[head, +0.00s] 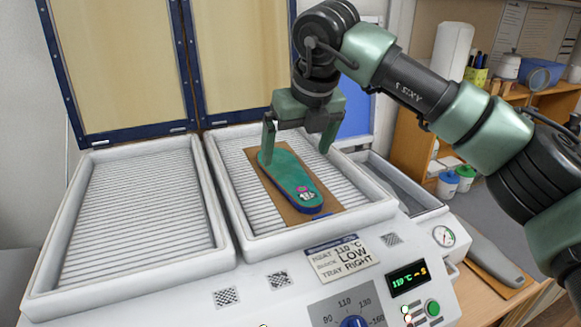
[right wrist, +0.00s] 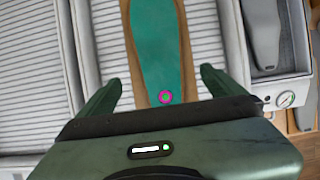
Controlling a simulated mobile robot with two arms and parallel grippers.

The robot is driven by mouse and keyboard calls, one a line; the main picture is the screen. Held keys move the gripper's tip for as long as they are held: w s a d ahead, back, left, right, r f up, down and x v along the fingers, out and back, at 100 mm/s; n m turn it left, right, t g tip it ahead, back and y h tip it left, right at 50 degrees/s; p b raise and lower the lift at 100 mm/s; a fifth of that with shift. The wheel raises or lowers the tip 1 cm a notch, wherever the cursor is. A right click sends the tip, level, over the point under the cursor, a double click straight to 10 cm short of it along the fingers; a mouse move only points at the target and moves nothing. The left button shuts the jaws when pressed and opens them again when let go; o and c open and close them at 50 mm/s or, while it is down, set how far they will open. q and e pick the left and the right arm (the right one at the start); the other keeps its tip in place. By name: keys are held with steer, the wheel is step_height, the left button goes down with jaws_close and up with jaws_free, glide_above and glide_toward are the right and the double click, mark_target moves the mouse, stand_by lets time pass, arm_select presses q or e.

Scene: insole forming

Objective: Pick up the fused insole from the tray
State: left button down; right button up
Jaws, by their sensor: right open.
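The fused insole (head: 290,178) is teal-green on top with a dark blue edge and a pink ring mark near its front end. It lies on a brown board (head: 258,142) in the right tray (head: 228,192) of the machine. My right gripper (head: 298,152) is open above the far end of the insole, fingers pointing down on either side of it. In the right wrist view the insole (right wrist: 155,50) runs between the two open fingers (right wrist: 152,90), with a gap on both sides. Whether the fingertips touch the board cannot be told. My left gripper is not in view.
The left tray (head: 135,255) is empty, with a ribbed floor. Two blue-framed lids (head: 115,55) stand open behind the trays. A control panel with a display (head: 408,280) and gauge (head: 444,236) is in front. A grey insole-shaped piece (head: 495,262) lies at the right.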

mark_target(291, 175)
steer(key=p+x, duration=0.1)
steer(key=x, duration=0.1)
steer(key=shift+a+f+p, duration=0.1)
steer(key=shift+f+p, duration=0.25)
steer(key=shift+p, duration=0.05)
steer(key=p+x, duration=0.1)
steer(key=x, duration=0.2)
steer(key=shift+w+f+p, duration=0.25)
steer(key=shift+w+p, duration=0.1)
steer(key=shift+w+f, duration=0.1)
steer(key=shift+f, duration=0.2)
arm_select(q)
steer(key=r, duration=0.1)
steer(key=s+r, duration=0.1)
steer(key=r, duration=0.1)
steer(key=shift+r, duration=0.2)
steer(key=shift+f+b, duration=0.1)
steer(key=shift+b, duration=0.2)
arm_select(e)
steer(key=shift+f, duration=0.1)
steer(key=c, duration=1.4)
